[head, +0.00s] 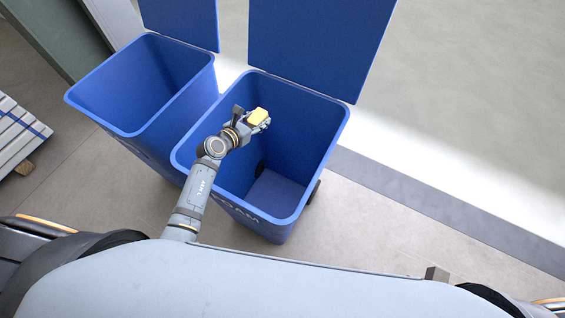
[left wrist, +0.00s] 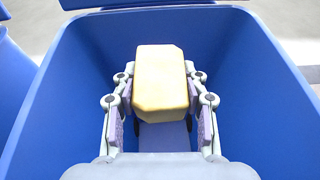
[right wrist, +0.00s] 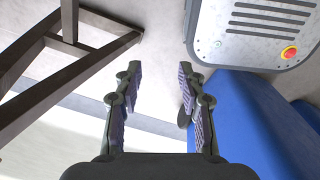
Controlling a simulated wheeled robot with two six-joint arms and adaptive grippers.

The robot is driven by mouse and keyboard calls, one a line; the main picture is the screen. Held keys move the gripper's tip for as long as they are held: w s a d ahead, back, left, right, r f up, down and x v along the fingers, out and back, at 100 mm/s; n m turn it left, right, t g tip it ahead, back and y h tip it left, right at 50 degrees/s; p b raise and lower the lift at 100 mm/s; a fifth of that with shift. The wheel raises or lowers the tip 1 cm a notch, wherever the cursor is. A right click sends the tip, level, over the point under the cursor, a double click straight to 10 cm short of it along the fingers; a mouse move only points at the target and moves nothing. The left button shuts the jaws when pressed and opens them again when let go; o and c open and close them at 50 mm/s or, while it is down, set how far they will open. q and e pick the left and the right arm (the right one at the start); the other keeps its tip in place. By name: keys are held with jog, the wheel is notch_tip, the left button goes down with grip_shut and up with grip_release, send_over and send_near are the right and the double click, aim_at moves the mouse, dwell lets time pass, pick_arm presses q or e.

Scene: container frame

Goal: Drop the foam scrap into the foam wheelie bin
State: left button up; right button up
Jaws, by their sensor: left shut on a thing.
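The foam scrap (head: 258,116) is a small pale yellow block. My left gripper (head: 262,122) is shut on it and holds it over the open mouth of the right-hand blue wheelie bin (head: 333,135). In the left wrist view the foam scrap (left wrist: 160,82) sits between the two fingers, with the bin walls (left wrist: 70,100) around and below it. The bin's front bears lettering partly hidden by my arm. Its lid (head: 320,45) stands open at the back. In the right wrist view my right gripper (right wrist: 158,90) is open, with nothing between its fingers.
A second open blue bin (head: 150,85) stands close on the left. Stacked pale planks (head: 20,135) lie at far left. The right wrist view shows a grey vented panel with a red button (right wrist: 289,53) and dark metal beams (right wrist: 65,75). Floor to the right is clear.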

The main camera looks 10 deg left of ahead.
pick_arm(q)
jog(key=f, duration=0.1)
jog(key=f+b, duration=0.2)
jog(key=shift+w+d+f, duration=0.15)
jog(key=shift+w, duration=0.15)
notch_tip(320, 180, down, 2)
jog(key=b, duration=0.3)
jog(key=shift+f, duration=0.15)
jog(key=o, duration=0.8)
jog(key=v, duration=1.2)
pick_arm(e)
notch_tip(320, 180, down, 6)
jog(key=w+d, duration=0.1)
jog(key=w, duration=0.1)
jog(key=shift+w+r, duration=0.25)
jog(key=shift+w, duration=0.05)
pick_arm(q)
jog(key=shift+s, duration=0.15)
pick_arm(e)
jog(key=shift+s+a, duration=0.1)
